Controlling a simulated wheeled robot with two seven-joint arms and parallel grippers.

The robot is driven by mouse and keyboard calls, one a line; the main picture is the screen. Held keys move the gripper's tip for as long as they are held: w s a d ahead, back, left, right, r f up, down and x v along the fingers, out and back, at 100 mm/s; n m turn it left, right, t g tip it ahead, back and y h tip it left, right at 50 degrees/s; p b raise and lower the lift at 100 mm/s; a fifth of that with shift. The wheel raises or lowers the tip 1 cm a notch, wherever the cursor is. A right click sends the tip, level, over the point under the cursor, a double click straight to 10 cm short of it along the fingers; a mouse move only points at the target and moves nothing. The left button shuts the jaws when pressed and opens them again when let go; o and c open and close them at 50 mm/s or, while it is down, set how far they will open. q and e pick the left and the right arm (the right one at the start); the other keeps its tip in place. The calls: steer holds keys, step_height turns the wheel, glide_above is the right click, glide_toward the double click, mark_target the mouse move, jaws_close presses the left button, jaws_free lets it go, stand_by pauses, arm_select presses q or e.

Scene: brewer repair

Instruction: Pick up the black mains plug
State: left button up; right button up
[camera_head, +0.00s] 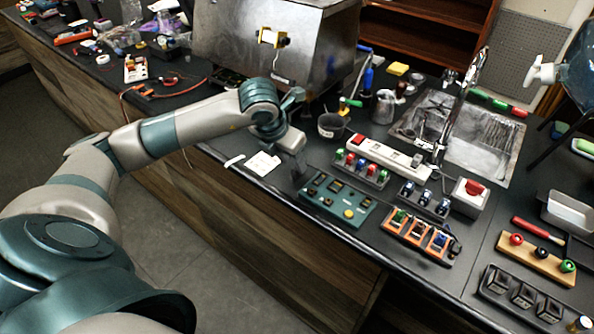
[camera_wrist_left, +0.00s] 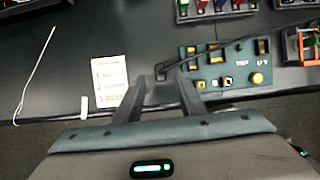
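In the left wrist view, a small black piece that looks like the mains plug (camera_wrist_left: 160,73) lies on the dark counter. A black cable runs from it to the upper right, across the green test panel (camera_wrist_left: 228,68). My left gripper (camera_wrist_left: 162,84) is open, pointing down at the counter, with the black piece between or just past its fingertips. I cannot tell if they touch it. In the head view, my left gripper (camera_head: 299,172) is beside the green panel (camera_head: 338,200) and the plug cannot be made out there. My right gripper is not in view.
A white card (camera_head: 262,164) lies left of the gripper near the counter's front edge. A white power strip (camera_head: 400,158), a rack of coloured parts (camera_head: 360,170), a dark cup (camera_head: 331,126) and a tray of orange modules (camera_head: 421,237) stand nearby. A metal brewer (camera_head: 270,45) stands behind.

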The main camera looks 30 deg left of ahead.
mark_target(295, 169)
arm_select(q)
steer(key=shift+p+x, duration=0.65)
steer(key=shift+x, duration=1.1)
steer(key=shift+c, duration=0.3)
jaws_close()
